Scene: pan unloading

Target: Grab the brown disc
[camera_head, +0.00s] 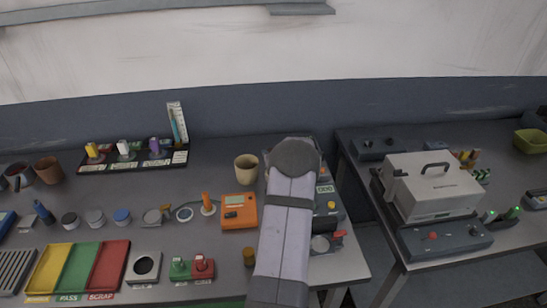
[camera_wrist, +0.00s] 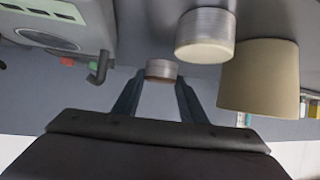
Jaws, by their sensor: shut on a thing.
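In the wrist view my gripper (camera_wrist: 160,78) has its two dark fingers on either side of a small brown disc (camera_wrist: 161,69). The disc has a brown face and a greyish rim, and the fingers are shut on it. It sits between the fingertips, in front of a grey surface; whether it touches that surface I cannot tell. In the camera_head view my arm covers the gripper and the disc it holds.
A beige cup (camera_wrist: 258,80) stands close to the right finger in the wrist view; the camera_head view shows a beige cup (camera_head: 246,170) left of my arm. A pale-faced grey cylinder (camera_wrist: 205,38) is beside it. A grey machine (camera_wrist: 60,25) is at upper left. An orange meter (camera_head: 239,212) lies left of my arm.

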